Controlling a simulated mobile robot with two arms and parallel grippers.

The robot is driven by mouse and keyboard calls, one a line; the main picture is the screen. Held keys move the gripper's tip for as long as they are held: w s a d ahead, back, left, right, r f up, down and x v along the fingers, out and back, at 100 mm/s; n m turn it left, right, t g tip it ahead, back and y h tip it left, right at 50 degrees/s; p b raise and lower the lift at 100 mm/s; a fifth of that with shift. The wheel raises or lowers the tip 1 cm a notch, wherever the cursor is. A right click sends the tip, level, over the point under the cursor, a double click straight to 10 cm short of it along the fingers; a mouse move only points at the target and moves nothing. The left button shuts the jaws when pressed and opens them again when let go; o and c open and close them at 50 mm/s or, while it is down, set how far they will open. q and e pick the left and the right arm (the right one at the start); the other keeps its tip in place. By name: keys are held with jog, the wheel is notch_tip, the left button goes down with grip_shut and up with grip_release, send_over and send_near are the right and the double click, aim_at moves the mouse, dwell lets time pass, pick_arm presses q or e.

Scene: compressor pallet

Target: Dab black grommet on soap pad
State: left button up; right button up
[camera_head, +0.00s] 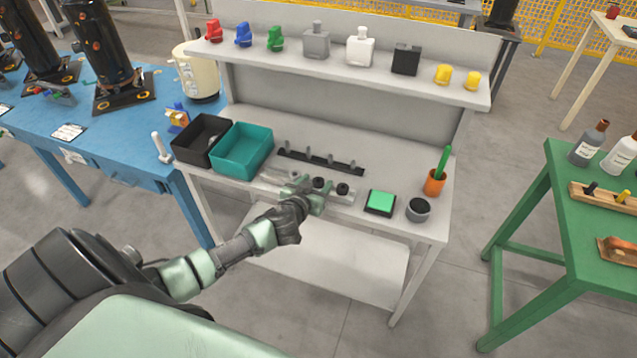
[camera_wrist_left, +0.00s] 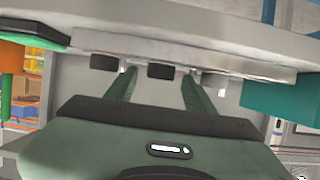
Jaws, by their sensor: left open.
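Two black grommets sit on a light grey rail on the grey workbench, one (camera_head: 318,183) close by my left gripper (camera_head: 306,190) and another (camera_head: 342,189) to its right. My left gripper is open over the rail. In the left wrist view, one black grommet (camera_wrist_left: 160,72) shows between the two spread fingers, and the other (camera_wrist_left: 103,62) lies outside them to the left. I cannot tell whether a finger touches a grommet. The soap pad (camera_head: 380,201), green in a black tray, lies to the right of the rail. My right gripper is out of view.
A dark bar with several pegs (camera_head: 320,161) lies behind the rail. A teal bin (camera_head: 242,150) and a black bin (camera_head: 202,139) stand at left. A grey round pot (camera_head: 418,209) and an orange cup (camera_head: 434,183) stand right of the pad. A shelf (camera_head: 345,75) overhangs the back.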

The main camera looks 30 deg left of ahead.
pick_arm(q)
grip_shut()
jog(key=shift+r, duration=0.1)
notch_tip(320, 180, up, 20)
dwell(0.5)
